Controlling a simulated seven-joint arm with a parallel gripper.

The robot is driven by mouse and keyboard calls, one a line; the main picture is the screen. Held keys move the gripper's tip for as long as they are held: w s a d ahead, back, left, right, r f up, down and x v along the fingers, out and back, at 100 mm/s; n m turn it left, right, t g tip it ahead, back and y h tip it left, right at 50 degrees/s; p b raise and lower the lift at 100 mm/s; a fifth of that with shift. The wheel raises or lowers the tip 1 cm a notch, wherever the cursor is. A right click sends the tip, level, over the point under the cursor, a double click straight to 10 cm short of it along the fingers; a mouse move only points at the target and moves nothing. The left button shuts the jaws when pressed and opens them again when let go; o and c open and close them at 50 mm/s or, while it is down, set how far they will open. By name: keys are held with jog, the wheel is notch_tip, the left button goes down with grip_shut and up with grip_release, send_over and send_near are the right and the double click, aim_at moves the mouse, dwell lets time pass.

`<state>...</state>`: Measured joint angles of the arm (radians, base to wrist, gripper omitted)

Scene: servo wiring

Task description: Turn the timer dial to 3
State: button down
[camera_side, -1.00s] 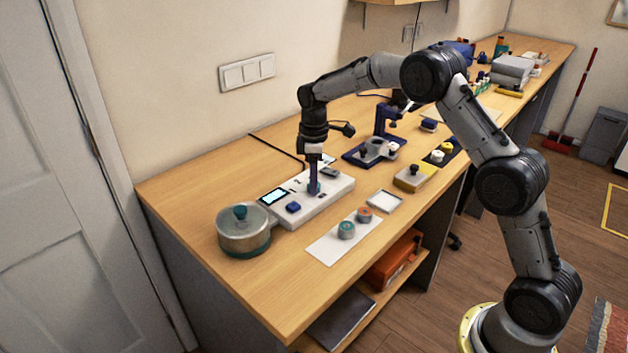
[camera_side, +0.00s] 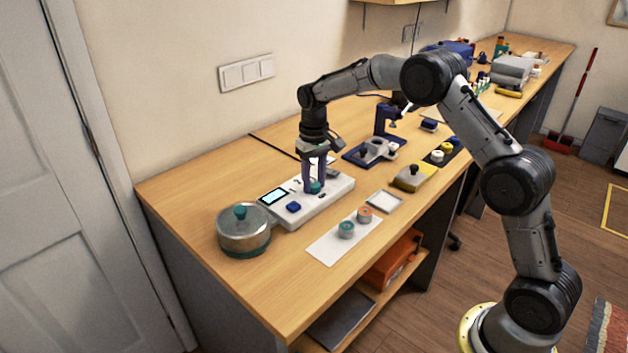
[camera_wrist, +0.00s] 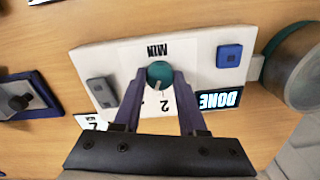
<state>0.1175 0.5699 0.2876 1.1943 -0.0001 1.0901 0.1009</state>
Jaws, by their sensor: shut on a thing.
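The timer dial (camera_wrist: 159,72) is a teal knob on the pale timer panel (camera_wrist: 95,52). Its light pointer line is toward the bottom of the wrist view, near an upside-down printed 2. My gripper (camera_wrist: 159,78) has a purple finger on each side of the dial and is shut on it. In the side view, my gripper (camera_side: 315,186) reaches straight down onto the panel, and the dial (camera_side: 316,188) shows partly between the fingers. The screen (camera_wrist: 217,99) reads DONE, upside down in the wrist view. Any 3 mark is not visible.
A blue button (camera_side: 293,207) is on the panel. A lidded pot (camera_side: 243,231) stands at its left end. A white mat (camera_side: 330,243) with two small round pieces lies in front. A purple stand (camera_side: 385,125) is behind to the right.

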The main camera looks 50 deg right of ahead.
aim_at(314, 184)
jog(key=shift+m, duration=2.1)
jog(key=shift+c, duration=2.3)
grip_release()
notch_tip(314, 184, up, 14)
